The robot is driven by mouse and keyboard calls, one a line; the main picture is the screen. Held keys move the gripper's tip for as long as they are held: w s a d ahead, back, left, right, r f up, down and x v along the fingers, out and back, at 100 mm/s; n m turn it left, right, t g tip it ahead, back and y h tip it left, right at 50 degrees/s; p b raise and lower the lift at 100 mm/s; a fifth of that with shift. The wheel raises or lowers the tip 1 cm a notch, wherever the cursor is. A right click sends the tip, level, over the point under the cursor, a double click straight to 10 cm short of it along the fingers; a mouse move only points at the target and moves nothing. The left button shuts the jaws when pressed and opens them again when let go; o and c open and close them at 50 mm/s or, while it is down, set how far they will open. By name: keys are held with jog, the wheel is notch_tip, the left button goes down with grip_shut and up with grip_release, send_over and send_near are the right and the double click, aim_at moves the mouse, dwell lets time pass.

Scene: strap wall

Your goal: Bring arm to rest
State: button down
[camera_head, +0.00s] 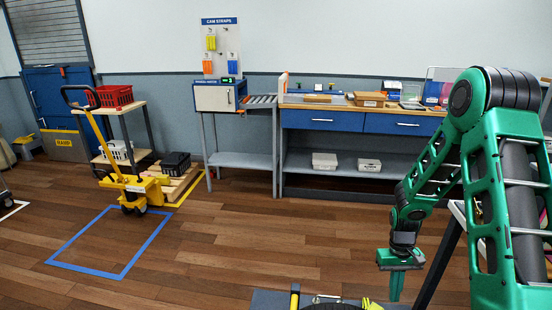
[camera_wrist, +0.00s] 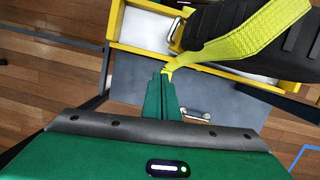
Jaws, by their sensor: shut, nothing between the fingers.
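My green arm reaches down on the right of the head view. My gripper (camera_head: 396,286) points down, its fingers together, over the wooden floor near the front. In the wrist view the green fingers of my gripper (camera_wrist: 164,78) are shut with nothing held between them. A yellow strap (camera_wrist: 245,38) passes over a black ribbed part (camera_wrist: 290,35), and its narrow end appears right at the fingertips. I cannot tell whether it touches them. A small piece of yellow strap also shows at the bottom edge of the head view (camera_head: 372,303).
A yellow-edged tray (camera_wrist: 140,30) and a grey surface (camera_wrist: 235,105) lie below the fingers. A blue-drawer workbench (camera_head: 322,120) and a cam-strap board (camera_head: 221,48) stand at the back. A yellow pallet truck (camera_head: 125,180) stands left. The middle floor is clear, with a blue outline (camera_head: 110,270).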

jog(key=s+d+r+m, duration=0.1)
jog(key=s+r, duration=0.2)
jog(key=r, duration=0.3)
jog(key=s+d+r+m+t, duration=0.1)
jog(key=s+r, duration=0.2)
jog(key=r, duration=0.4)
jog(key=s+d+r+m, duration=0.1)
jog(key=s+d+r, duration=0.15)
jog(key=r, duration=0.35)
jog(key=s+a+r+m, duration=0.1)
jog(key=s+r, duration=0.4)
jog(key=s, duration=0.3)
jog(key=s+a+r+m+t, duration=0.1)
jog(key=s+a+r, duration=0.1)
jog(key=s+r, duration=0.3)
jog(key=s, duration=0.3)
jog(key=shift+s+a+t, duration=0.2)
jog(key=shift+s+t, duration=0.1)
jog(key=shift+s, duration=0.05)
jog(key=shift+w+f, duration=0.2)
jog(key=shift+w, duration=0.4)
